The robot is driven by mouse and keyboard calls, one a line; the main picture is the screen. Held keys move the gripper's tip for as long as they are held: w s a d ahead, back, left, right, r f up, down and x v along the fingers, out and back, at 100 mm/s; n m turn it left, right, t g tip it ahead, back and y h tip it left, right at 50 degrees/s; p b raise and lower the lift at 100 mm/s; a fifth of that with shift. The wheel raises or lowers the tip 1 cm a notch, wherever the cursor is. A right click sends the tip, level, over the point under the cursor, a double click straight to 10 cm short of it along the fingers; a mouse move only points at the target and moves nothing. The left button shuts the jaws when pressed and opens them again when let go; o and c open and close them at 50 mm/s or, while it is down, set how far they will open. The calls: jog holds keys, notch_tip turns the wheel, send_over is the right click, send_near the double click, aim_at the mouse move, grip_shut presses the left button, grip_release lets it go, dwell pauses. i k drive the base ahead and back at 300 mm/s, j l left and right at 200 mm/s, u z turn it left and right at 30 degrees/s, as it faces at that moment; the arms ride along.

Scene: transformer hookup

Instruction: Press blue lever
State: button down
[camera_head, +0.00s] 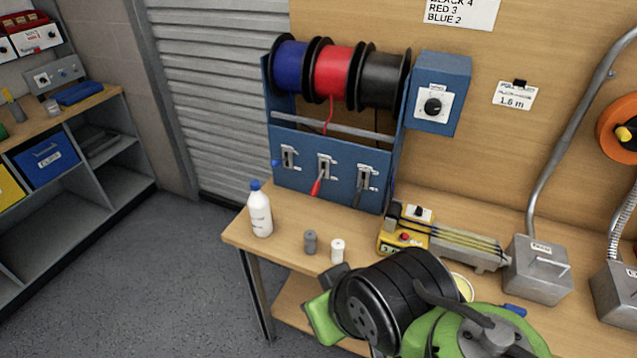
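The blue lever (277,162) is at the left of the blue dispenser panel (340,190). Its small blue handle shows at the panel's left edge. The red lever (317,186) is in the middle, its red handle angled down. The black lever (363,181) is on the right, its dark handle pointing down. Above them are the blue spool (290,66), the red spool (333,72) and the black spool (383,80). A red wire hangs from the red spool. My green and black arm shows at the bottom, apart from the panel; I cannot make out gripper fingertips.
On the wooden bench (285,217) stand a white bottle (260,211), a grey cup (310,242) and a white cup (338,250) before the panel. A yellow device (405,236) with a long grey bed lies to the right. Grey boxes (540,268) stand farther right.

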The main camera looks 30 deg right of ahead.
aim_at(275, 162)
jog(key=i+j, duration=0.35)
jog(key=i, duration=0.2)
jog(key=i+j, duration=0.3)
jog(key=i, duration=0.25)
